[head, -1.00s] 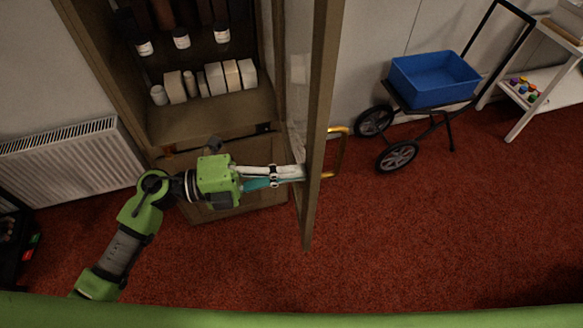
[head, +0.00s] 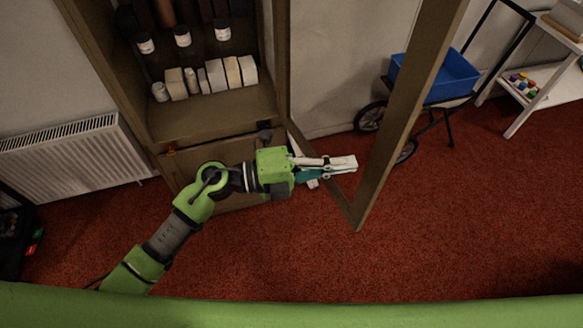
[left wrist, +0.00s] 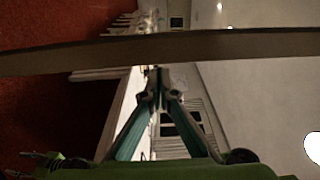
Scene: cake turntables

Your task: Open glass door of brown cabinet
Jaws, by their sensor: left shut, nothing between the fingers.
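The brown cabinet (head: 215,120) stands at the upper left in the head view, its upper part open to view. Its glass door (head: 395,130), a brown frame around a clear pane, is swung out to the right, hinged on the cabinet's right side. My left gripper (head: 350,164) is shut and empty. It is on the inner side of the door, close to the pane; I cannot tell whether it touches. In the left wrist view the fingers (left wrist: 157,90) meet below a brown bar of the door frame (left wrist: 150,48). The door handle is hidden. My right gripper is out of view.
Bottles and several pale boxes (head: 215,75) stand on the cabinet shelves. A blue crate on a cart (head: 445,75) is behind the door, with a white shelf (head: 535,90) at right. A radiator (head: 70,158) is at left. Red carpet in front is clear.

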